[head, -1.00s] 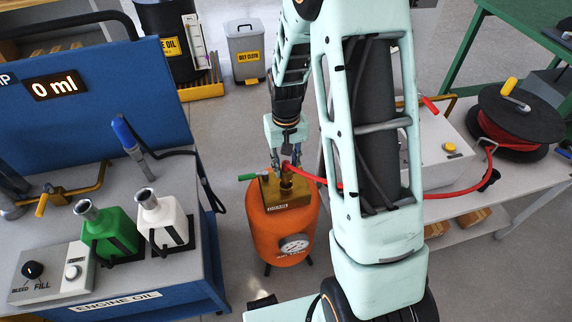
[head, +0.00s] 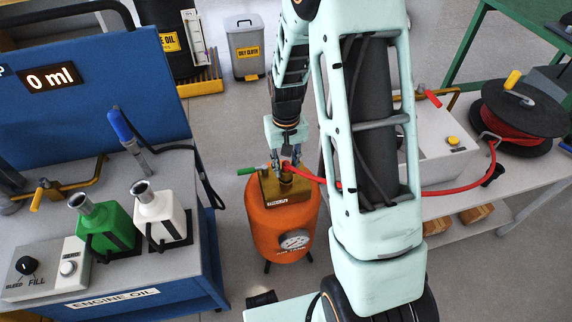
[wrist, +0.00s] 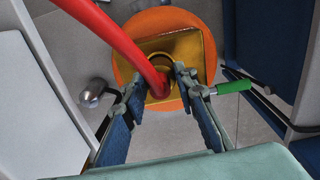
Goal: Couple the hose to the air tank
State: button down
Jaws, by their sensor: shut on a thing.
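The orange air tank (head: 262,228) stands on the floor between the two benches, with a gauge (head: 295,240) on its front. A brass plate (head: 272,190) with a round collar is on its top, and a green lever (head: 247,171) sticks out to the left. My gripper (head: 287,170) is just above the plate, shut on the end of the red hose (head: 455,188). In the wrist view the hose (wrist: 118,40) runs down between the fingers to the collar (wrist: 182,46). Whether its end sits inside the collar or only over it I cannot tell.
The hose runs right to a reel (head: 515,110) on the grey bench. A blue oil cart (head: 90,205) with a green and a white can stands at the left. A grey bin (head: 246,45) is behind. Floor between tank and cart is clear.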

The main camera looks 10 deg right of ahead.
jog(key=shift+f, duration=0.3)
jog(key=c, duration=1.5)
grip_release()
jog(key=shift+r, duration=0.1)
jog(key=shift+o, duration=0.5)
jog(key=o, duration=0.4)
jog(key=shift+r+p, duration=3.9)
jog(key=shift+r, duration=1.6)
